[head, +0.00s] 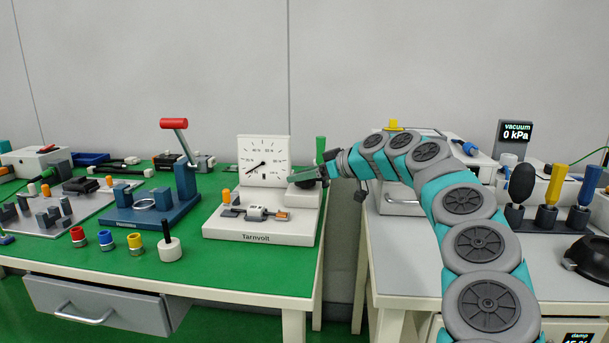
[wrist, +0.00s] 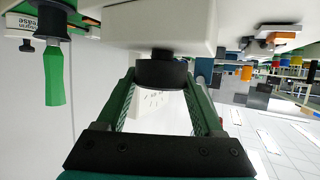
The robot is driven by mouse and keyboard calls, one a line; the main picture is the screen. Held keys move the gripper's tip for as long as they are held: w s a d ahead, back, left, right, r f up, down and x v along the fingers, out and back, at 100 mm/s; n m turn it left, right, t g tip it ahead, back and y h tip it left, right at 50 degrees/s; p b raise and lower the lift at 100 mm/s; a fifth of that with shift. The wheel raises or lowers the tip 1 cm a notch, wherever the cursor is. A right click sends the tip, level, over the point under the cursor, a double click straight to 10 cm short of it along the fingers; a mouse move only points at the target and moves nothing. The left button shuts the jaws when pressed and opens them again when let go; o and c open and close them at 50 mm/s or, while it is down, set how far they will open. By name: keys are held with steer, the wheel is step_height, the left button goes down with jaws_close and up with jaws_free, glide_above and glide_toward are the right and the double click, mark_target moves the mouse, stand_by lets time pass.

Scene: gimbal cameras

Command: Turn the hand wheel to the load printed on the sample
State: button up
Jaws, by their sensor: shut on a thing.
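The white Tarnvolt tester (head: 235,232) stands on the green bench. Its square dial (head: 279,150) has a black needle pointing to the lower left, at the low end of the scale. The small sample (head: 256,213) lies on the tester's base; its print is too small to read. My gripper (head: 318,174) reaches the tester's right side from the right. In the wrist view my gripper (wrist: 162,80) has its fingers on either side of the black hand wheel (wrist: 160,70), shut on it. In the head view the wheel (head: 300,179) is partly hidden by my gripper.
A green handle (head: 320,148) stands behind my gripper. Left of the tester is a blue press (head: 150,212) with a red-tipped lever (head: 174,124). A white weight with a black stem (head: 170,248) stands near the front. A gap separates the green bench from the grey one.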

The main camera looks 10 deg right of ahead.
steer(key=shift+f+m+h+b, duration=0.2)
steer(key=shift+m+h+b, duration=0.1)
steer(key=shift+b, duration=0.5)
